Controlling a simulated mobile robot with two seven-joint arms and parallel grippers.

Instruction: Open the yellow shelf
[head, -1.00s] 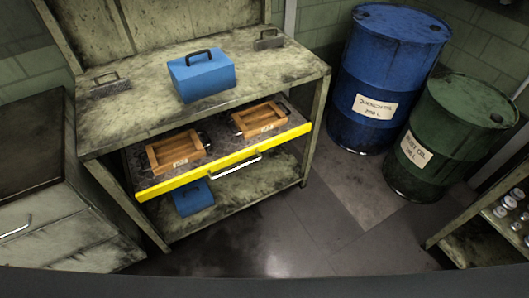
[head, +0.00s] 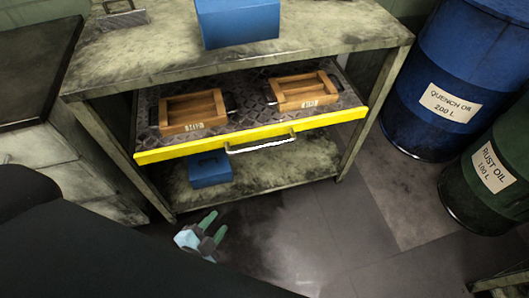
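The yellow shelf (head: 190,151) is the middle level of the workbench in the head view. Its yellow front spans between the two front posts, with a metal bar handle (head: 262,146) at the middle. Two wooden trays, a left one (head: 194,110) and a right one (head: 304,91), stand on its dark patterned surface. My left gripper (head: 213,228) is low in front of the bench, below and left of the handle and apart from it. Its two green fingers are spread with nothing between them. My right gripper is out of view.
A blue box (head: 238,24) stands on the bench top and another blue box (head: 208,170) on the bottom level. A grey cabinet (head: 45,150) is at left. A blue drum (head: 455,65) and a green drum (head: 480,190) stand at right. Floor before the bench is clear.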

